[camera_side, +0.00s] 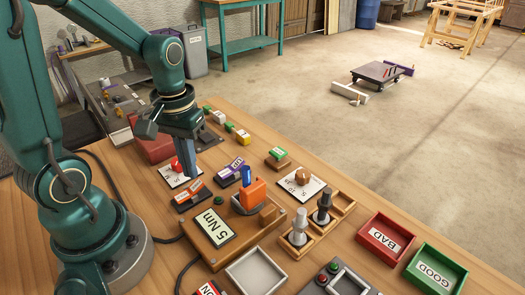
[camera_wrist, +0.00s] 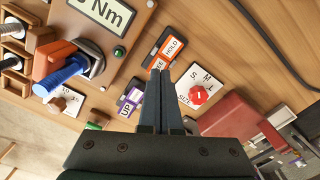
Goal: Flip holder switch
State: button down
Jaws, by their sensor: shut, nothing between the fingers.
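The holder switch (camera_wrist: 173,46) is a small dark block with orange faces lettered HOLD and, partly hidden, FREE. It lies on the wooden bench beside the 5 Nm box; in the side view it shows (camera_side: 185,198) just below my fingertips. My gripper (camera_side: 189,175) points down, shut and empty. In the wrist view my gripper's tips (camera_wrist: 160,72) overlap the FREE end of the switch. I cannot tell whether they touch it. The 5 Nm box (camera_side: 273,234) carries an orange holder (camera_side: 251,195) with a blue piece (camera_side: 246,175) in it.
A purple switch (camera_side: 236,165) lies close by, right of my fingers. A white dial card with a red knob (camera_wrist: 199,96) is on the other side. A red BAD tray (camera_side: 371,241) and green GOOD tray (camera_side: 420,273) stand at right.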

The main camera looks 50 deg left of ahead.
aim_at(194, 187)
jog(key=shift+f, duration=1.75)
dwell(0.7)
jog(key=shift+r, duration=3.55)
jog(key=s+d+r+m+t, duration=0.3)
jog(key=d+r+m+t, duration=0.2)
jog(key=d+r, duration=0.1)
jog(key=shift+s+d+m+t, duration=0.15)
jog(key=shift+d+m+t, duration=0.2)
jog(key=shift+d, duration=0.2)
